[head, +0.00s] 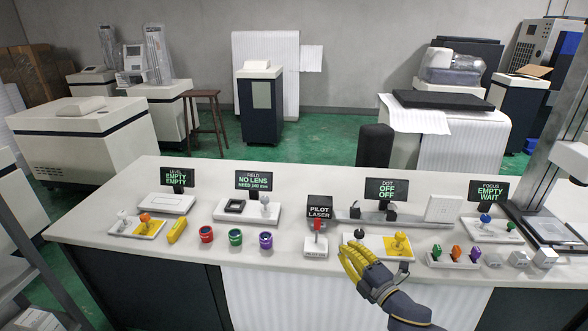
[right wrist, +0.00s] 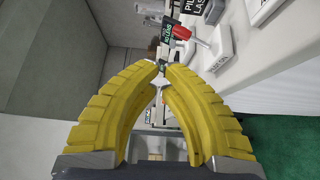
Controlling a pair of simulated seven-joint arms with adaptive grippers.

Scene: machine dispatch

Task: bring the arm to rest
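My right gripper (head: 352,256) has yellow ribbed fingers and hangs over the front edge of the white bench (head: 190,250), its arm coming in from the bottom right. In the right wrist view its fingertips (right wrist: 161,68) come together, with nothing held between them. It is just in front of a yellow-based station with an orange-yellow knob (head: 400,241), partly covering it; I cannot tell its exact height above the bench. My left gripper is not in view.
The pilot laser switch (head: 319,226), with its red cap, stands left of the gripper. Red (head: 206,234), green (head: 235,237) and purple (head: 265,240) round pieces line the front edge. Coloured knobs sit in a holder (head: 452,262) to the right. Small display signs stand behind.

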